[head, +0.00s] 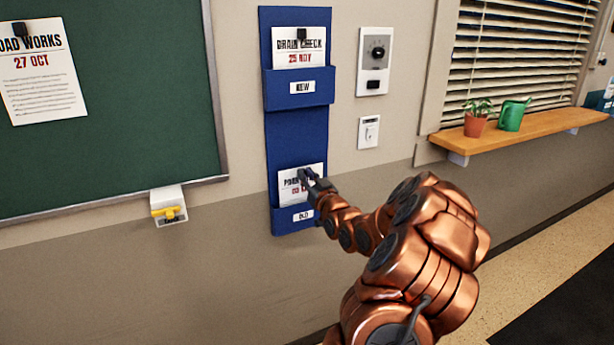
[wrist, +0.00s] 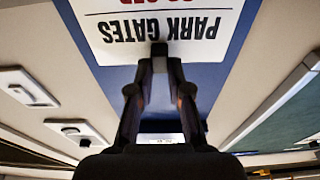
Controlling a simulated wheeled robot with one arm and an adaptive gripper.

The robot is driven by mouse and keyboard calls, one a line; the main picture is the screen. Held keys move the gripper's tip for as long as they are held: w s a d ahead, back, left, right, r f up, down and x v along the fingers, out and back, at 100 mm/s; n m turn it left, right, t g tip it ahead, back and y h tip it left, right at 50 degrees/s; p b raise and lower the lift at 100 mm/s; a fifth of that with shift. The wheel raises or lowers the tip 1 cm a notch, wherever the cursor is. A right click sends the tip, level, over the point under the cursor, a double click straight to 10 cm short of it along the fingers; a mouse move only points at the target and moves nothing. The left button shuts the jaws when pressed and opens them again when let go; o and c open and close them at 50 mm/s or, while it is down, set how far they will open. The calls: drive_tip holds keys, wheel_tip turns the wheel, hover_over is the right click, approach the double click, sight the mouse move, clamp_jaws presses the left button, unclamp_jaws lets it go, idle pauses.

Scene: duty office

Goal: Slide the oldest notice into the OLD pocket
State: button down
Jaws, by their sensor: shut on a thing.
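A white notice (head: 291,190) headed PARK GATES, with a red date I cannot fully read, stands at the lower OLD pocket (head: 283,222) of the blue wall holder. Its lower part seems to be behind the pocket's front, but how deep I cannot tell. In the wrist view the notice (wrist: 115,25) is upside down in front of the blue backing. My gripper (head: 307,178) is shut on a dark clip at the notice's top edge; the closed fingertips (wrist: 160,55) show there too. The ROAD WORKS notice, 27 OCT (head: 42,85), hangs on the green board by a dark clip.
The upper NEW pocket (head: 285,92) holds a DRAIN CHECK notice (head: 299,55), 25 NOV. A dial panel (head: 375,60) and a switch (head: 369,132) are right of the holder. A small bracket with a yellow part (head: 169,211) is left. A plant (head: 476,120) stands on the shelf.

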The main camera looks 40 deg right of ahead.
idle(0.4)
drive_tip(key=c, duration=1)
unclamp_jaws()
drive_tip(key=shift+s, duration=0.15)
drive_tip(key=shift+v, duration=5.85)
drive_tip(key=shift+a, duration=0.1)
